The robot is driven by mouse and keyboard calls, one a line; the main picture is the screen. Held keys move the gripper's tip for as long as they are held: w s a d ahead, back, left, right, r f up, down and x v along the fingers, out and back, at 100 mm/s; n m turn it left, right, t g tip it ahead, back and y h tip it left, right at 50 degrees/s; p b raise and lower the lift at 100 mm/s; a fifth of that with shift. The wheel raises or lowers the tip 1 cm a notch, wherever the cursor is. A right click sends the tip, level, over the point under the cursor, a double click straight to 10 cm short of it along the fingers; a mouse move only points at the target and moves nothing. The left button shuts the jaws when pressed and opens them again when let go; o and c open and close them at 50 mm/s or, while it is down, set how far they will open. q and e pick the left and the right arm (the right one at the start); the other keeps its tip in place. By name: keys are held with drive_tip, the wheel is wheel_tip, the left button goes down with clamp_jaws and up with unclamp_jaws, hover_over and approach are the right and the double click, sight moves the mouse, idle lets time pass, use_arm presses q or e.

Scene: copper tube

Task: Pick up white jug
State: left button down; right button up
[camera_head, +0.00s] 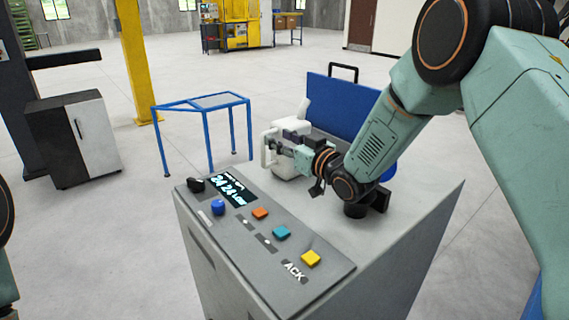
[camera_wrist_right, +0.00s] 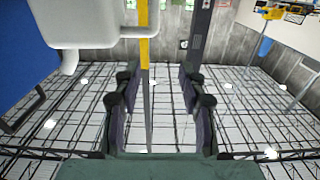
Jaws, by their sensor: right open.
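The white jug (camera_head: 283,168) stands at the far end of the grey console's top, with its handle side toward the left. My right gripper (camera_head: 281,143) is at the jug's upper part and hides some of it. In the right wrist view the jug (camera_wrist_right: 85,25) fills the upper left, beside and beyond the fingers. There the right gripper (camera_wrist_right: 160,88) is open, with nothing between its two fingers. Whether a finger touches the jug cannot be told. My left gripper is not in view.
The grey console (camera_head: 400,215) has a display and several coloured buttons, including a yellow one (camera_head: 311,258), on its front panel. A blue panel (camera_head: 345,108) stands behind the jug. A blue frame table (camera_head: 205,104) and a cabinet (camera_head: 75,135) are to the left.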

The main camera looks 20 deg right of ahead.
drive_tip(key=b, duration=0.4)
approach(264, 147)
drive_tip(key=b+x, duration=0.1)
drive_tip(key=x, duration=0.6)
drive_tip(key=shift+w+a, duration=0.15)
drive_tip(key=shift+w, duration=0.4)
drive_tip(key=shift+w+r, duration=0.1)
drive_tip(key=shift+w, duration=0.05)
drive_tip(key=shift+c, duration=0.2)
